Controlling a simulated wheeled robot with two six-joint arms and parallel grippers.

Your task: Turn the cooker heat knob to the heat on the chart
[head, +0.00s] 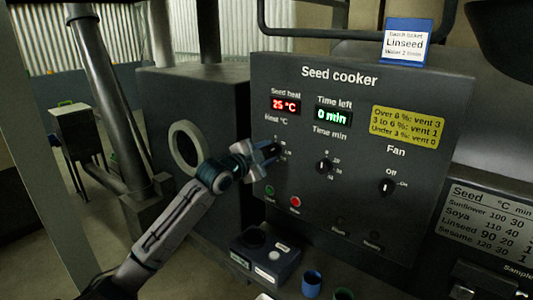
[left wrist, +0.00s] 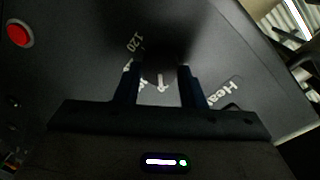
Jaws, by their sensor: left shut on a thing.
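The seed cooker panel (head: 330,105) is dark grey; its red display (head: 285,104) reads 25 °C. The heat knob is mostly hidden behind my left gripper (head: 268,151), whose fingers reach the panel below the "Heat °C" label. In the left wrist view, my left gripper (left wrist: 158,82) is shut on the heat knob (left wrist: 160,76), with a white mark near it and "120" printed beside it. The heat chart (head: 488,219) at right lists Sunflower 100, Soya 110, Linseed 90 and Sesame 120. A blue-framed ticket (head: 406,46) on top reads Linseed. My right gripper is not in view.
The time knob (head: 323,166) and fan knob (head: 386,187) are right of the heat knob; the green time display (head: 332,116) reads 0 min. Green (head: 269,190) and red (head: 295,202) buttons sit below. A yellow vent note (head: 408,126) is at upper right.

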